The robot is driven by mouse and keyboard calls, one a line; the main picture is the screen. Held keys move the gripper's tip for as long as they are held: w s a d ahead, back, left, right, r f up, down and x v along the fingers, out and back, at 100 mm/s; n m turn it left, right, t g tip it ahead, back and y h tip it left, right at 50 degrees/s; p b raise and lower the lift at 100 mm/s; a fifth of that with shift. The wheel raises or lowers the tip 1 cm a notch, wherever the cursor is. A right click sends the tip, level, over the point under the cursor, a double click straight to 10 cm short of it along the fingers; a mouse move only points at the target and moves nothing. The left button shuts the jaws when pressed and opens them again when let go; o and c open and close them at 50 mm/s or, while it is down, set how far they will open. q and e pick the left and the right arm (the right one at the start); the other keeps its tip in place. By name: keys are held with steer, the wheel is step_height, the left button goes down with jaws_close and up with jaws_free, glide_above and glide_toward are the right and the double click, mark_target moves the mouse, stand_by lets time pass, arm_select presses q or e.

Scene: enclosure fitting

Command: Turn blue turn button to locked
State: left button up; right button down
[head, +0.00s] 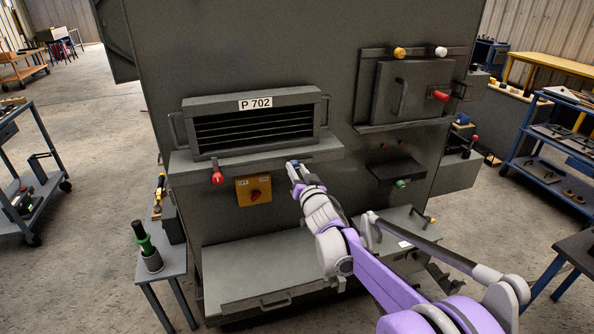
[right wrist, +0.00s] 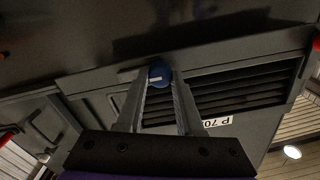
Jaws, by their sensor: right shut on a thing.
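The blue turn button (right wrist: 160,74) is a small round blue knob with a pale line across its face. It sits on the edge of the ledge under the louvred vent. My right gripper (head: 294,170) reaches up to that ledge in the head view. In the right wrist view its two fingers (right wrist: 161,84) close in on either side of the button and are shut on it. In the head view the button is mostly hidden by the gripper, and its lock state cannot be told. My left gripper is not in view.
A red-handled turn button (head: 217,178) hangs at the ledge's left end. A yellow switch plate (head: 254,190) is left of my gripper. The vent (head: 253,128) labelled P 702 is above. A door (head: 407,88) is at upper right, and a flat shelf (head: 265,270) is below.

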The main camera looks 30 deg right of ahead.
steer(key=shift+n, duration=0.3)
steer(key=n, duration=0.3)
steer(key=shift+n, duration=0.3)
steer(key=n+p, duration=0.1)
steer(key=n, duration=0.3)
steer(key=shift+n, duration=0.3)
steer(key=n, duration=0.4)
steer(key=shift+a+p, duration=0.1)
steer(key=shift+p, duration=0.25)
steer(key=shift+n+p, duration=0.6)
steer(key=shift+n, duration=1.9)
steer(key=shift+f, duration=0.1)
steer(key=c, duration=0.5)
jaws_free()
steer(key=shift+c, duration=0.2)
